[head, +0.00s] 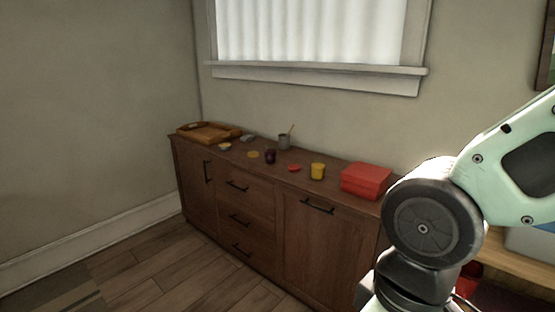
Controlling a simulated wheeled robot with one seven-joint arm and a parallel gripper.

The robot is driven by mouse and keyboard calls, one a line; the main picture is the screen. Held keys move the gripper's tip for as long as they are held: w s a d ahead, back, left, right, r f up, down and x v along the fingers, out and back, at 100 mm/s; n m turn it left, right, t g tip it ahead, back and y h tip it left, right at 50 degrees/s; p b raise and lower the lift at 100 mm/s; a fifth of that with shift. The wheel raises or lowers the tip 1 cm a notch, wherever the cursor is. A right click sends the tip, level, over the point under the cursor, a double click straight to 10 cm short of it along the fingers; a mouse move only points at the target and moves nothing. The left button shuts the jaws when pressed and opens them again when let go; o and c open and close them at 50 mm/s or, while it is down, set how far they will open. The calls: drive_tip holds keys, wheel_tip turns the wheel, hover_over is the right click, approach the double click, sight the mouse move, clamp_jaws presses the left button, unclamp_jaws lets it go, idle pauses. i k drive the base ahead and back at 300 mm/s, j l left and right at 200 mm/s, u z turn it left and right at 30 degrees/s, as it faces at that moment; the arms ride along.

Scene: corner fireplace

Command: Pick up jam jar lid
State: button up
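A small dark jar (270,157), perhaps the jam jar, stands on top of the wooden sideboard (240,189). A flat yellow disc (253,154) lies just left of it. A flat red disc (293,168) lies to its right, between the jar and a yellow cup (318,172). Either disc could be the jam jar lid; at this size I cannot tell which. My arm fills the right side of the head view, nearer than the sideboard. My gripper's fingers do not show.
On the sideboard are a wooden tray (222,139) at the left end, a grey cup (284,142) with a stick in it, and a red box (366,180) at the right. A window sill (310,75) is above. The wooden floor in front is clear.

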sight(291, 168)
drive_tip(key=i+j+z, duration=0.4)
drive_tip(key=i+j, duration=0.55)
drive_tip(key=i, duration=0.4)
drive_tip(key=i+j+z, duration=0.35)
drive_tip(key=i+j, duration=0.85)
drive_tip(key=j, duration=0.2)
